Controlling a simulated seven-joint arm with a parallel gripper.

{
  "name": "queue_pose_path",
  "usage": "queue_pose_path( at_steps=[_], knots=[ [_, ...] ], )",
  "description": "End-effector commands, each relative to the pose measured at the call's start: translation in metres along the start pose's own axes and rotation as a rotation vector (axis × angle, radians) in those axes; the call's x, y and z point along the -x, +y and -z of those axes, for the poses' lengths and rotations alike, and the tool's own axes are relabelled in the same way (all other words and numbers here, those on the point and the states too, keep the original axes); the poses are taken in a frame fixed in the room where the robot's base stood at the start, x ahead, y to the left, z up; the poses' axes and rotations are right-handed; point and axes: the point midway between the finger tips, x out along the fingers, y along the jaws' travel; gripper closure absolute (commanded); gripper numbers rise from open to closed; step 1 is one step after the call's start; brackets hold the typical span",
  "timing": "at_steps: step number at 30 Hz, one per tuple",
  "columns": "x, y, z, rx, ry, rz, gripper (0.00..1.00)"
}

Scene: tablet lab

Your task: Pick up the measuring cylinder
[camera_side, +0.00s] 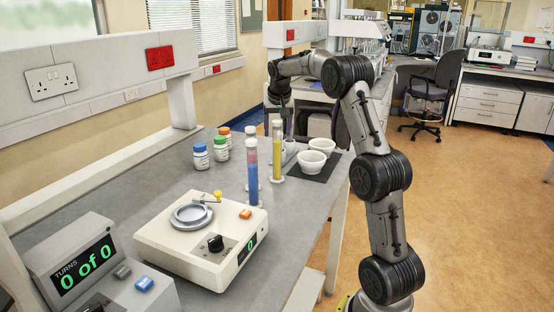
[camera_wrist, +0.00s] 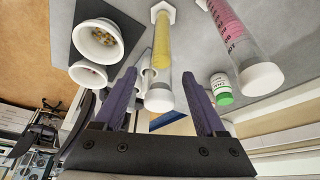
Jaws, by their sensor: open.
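My gripper (camera_side: 287,128) is open and empty, close to the upper part of the yellow cylinder. In the wrist view, the yellow cylinder (camera_wrist: 161,45) shows between the two spread purple fingers (camera_wrist: 160,75), its white cap lying toward the palm. The pink cylinder (camera_wrist: 228,30) is outside the right finger. I cannot tell whether a finger touches the yellow cylinder.
Two white bowls (camera_side: 311,163) sit on a dark mat (camera_side: 325,171) right of the cylinders; one holds small yellowish pieces (camera_wrist: 100,35). Several capped bottles (camera_side: 201,157) stand to the left. A white instrument (camera_side: 165,239) and a display box (camera_side: 60,262) occupy the front bench.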

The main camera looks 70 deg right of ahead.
Motion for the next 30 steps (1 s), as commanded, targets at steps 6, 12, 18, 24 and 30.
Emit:
queue_pose_path(
  at_steps=[6,12,18,24,30],
  knots=[
    [-0.032,0.0,-0.003,0.001,-0.003,-0.002,0.27],
    [-0.04,-0.001,-0.002,0.001,0.0,0.0,0.27],
    [-0.04,-0.001,-0.003,0.001,-0.001,0.0,0.36],
    [-0.04,-0.001,-0.002,0.0,-0.001,0.0,0.72],
    [-0.04,-0.001,-0.002,0.001,-0.001,0.0,1.0]
  ],
)
